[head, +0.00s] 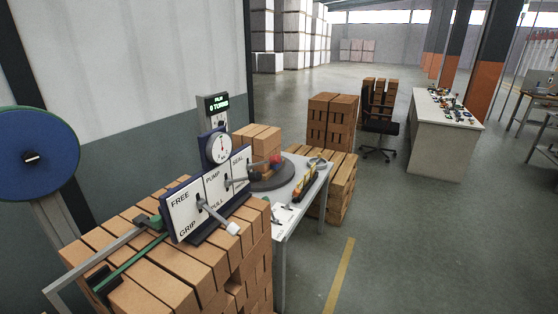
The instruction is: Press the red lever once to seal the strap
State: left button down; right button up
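A white panel (186,212) stands on a stack of bricks, with sections marked FREE/GRIP, PUMP/PULL and SEAL. A lever with a red knob (275,160) sticks out from the SEAL section towards the right. A green strap (130,262) runs over the top of the brick stack (190,265). Neither of my grippers shows in the head view.
A round gauge (218,148) and a display reading "0 TURNS" (216,104) rise behind the panel. A blue reel (37,153) is at left. Open floor (420,250) lies to the right.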

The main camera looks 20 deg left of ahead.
aim_at(276, 159)
jog(key=i+l+u, duration=0.45)
jog(key=i+l, duration=0.2)
jog(key=l, duration=0.2)
jog(key=i+l+u, duration=0.25)
jog(key=l, duration=0.2)
jog(key=i, duration=0.05)
